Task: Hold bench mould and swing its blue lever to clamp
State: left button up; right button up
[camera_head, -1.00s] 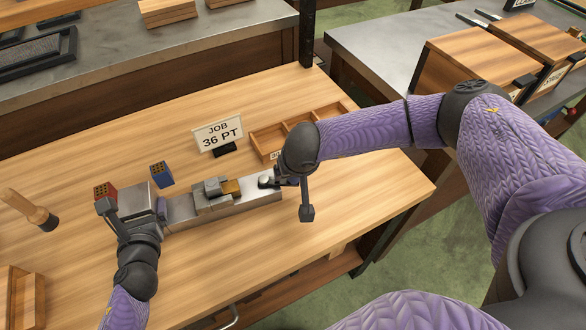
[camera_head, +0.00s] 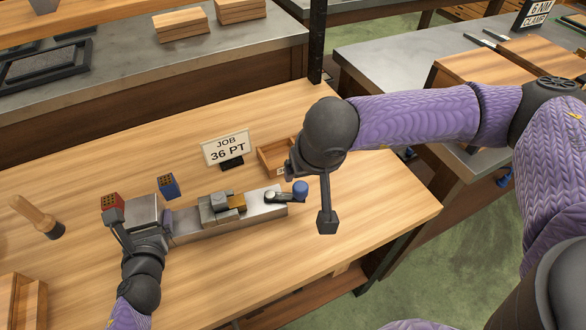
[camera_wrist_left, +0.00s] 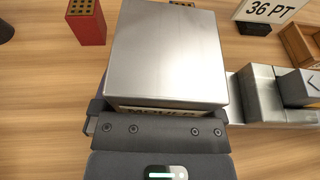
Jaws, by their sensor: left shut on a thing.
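The bench mould (camera_head: 208,226) is a long grey metal bed on the wooden table, with a square steel block at its left end. My left gripper (camera_head: 134,222) is shut on that block, whose flat top fills the middle of the left wrist view (camera_wrist_left: 168,55). A dark lever (camera_head: 284,196) with a blue knob (camera_head: 300,188) lies at the mould's right end, pointing right. My right gripper (camera_head: 291,170) is just above and behind the lever, apparently clear of the knob. Its fingers are mostly hidden by the dark wrist, so its opening is unclear.
A red block (camera_head: 112,203) and a blue block (camera_head: 168,186) with holes stand behind the mould. A mallet (camera_head: 36,216) is at left.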

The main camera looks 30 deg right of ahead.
pick_arm(q)
jog(key=shift+r, duration=0.1)
dwell(0.3)
jog(key=o, duration=1)
jog(key=shift+c, duration=0.2)
jog(key=shift+s, duration=0.1)
